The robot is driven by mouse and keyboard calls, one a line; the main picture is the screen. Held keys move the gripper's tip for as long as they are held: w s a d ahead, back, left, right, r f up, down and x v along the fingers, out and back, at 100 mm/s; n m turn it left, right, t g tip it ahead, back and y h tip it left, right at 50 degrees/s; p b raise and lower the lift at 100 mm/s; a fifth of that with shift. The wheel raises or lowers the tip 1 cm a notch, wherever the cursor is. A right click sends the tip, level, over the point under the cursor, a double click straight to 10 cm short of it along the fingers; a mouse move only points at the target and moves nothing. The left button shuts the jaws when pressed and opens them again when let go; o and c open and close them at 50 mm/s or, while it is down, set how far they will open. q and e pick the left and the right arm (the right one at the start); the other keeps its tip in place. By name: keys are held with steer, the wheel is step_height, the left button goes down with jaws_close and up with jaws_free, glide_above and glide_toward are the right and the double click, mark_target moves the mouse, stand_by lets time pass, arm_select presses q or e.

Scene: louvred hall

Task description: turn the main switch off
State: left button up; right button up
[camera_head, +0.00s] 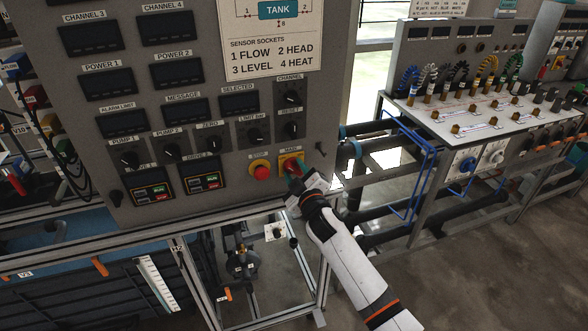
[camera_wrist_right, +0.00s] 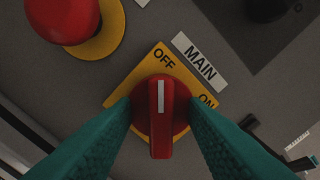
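The main switch is a red rotary knob (camera_wrist_right: 161,125) on a yellow plate (camera_wrist_right: 149,63) marked OFF and ON, with a MAIN label (camera_wrist_right: 200,62) beside it. The white mark on the knob points towards OFF in the right wrist view. My right gripper (camera_wrist_right: 161,112) has its two green fingers on either side of the knob, with red showing between each finger and the raised bar. In the head view my right gripper (camera_head: 295,172) is at the yellow plate (camera_head: 289,158) and covers much of the knob. My left gripper is not in view.
A red mushroom stop button (camera_head: 261,172) sits on a yellow plate just left of the switch; it also shows in the wrist view (camera_wrist_right: 63,18). Black knobs (camera_head: 291,130) are above. A bench with cables (camera_head: 480,115) stands at the right, with blue-framed pipes (camera_head: 410,165) between.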

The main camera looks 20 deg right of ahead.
steer(key=shift+s+p, duration=0.35)
steer(key=shift+s, duration=0.15)
steer(key=s+p, duration=0.2)
steer(key=s, duration=0.4)
steer(key=shift+d, duration=0.15)
steer(key=s+b, duration=0.3)
steer(key=s, duration=0.9)
steer(key=shift+d, duration=0.2)
